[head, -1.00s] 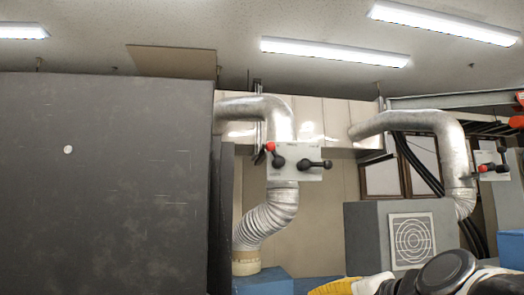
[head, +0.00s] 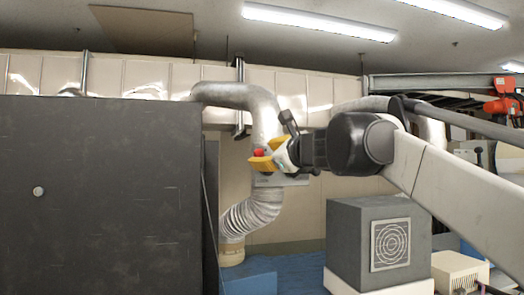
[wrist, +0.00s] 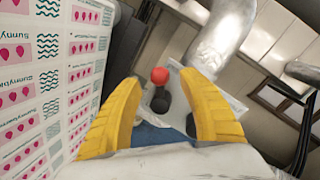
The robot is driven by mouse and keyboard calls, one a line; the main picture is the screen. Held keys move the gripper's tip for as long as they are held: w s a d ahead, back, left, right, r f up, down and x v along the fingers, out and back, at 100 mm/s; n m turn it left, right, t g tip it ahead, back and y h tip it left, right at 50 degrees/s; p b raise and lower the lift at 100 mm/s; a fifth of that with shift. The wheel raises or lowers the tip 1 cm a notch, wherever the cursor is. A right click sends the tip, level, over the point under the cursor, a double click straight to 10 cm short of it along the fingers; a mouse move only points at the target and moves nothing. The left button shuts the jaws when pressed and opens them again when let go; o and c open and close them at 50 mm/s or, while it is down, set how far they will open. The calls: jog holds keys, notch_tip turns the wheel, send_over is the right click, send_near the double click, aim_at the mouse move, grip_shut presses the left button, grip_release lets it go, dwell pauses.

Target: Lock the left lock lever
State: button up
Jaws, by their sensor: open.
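The panel (head: 290,181) with the levers hangs in front of the bent metal duct, and my arm covers most of it in the head view. The left lever has a red knob (head: 258,154) and a black body. In the wrist view the red knob (wrist: 159,76) and black lever (wrist: 160,100) appear between the yellow fingers of my gripper (wrist: 160,84), with space on both sides. My gripper (head: 268,155) is open and empty at the panel. A second black lever on the panel is partly hidden by the right finger in the wrist view.
A large dark board (head: 100,200) stands at left. The silver duct (head: 265,110) passes behind the panel. A grey box with a round grille (head: 390,245) is below my arm. In the wrist view, a printed web (wrist: 60,80) is close on the left.

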aim_at(261, 154)
jog(key=shift+p+x, duration=0.3)
jog(key=shift+x, duration=1.4)
jog(key=shift+c, duration=0.4)
grip_shut()
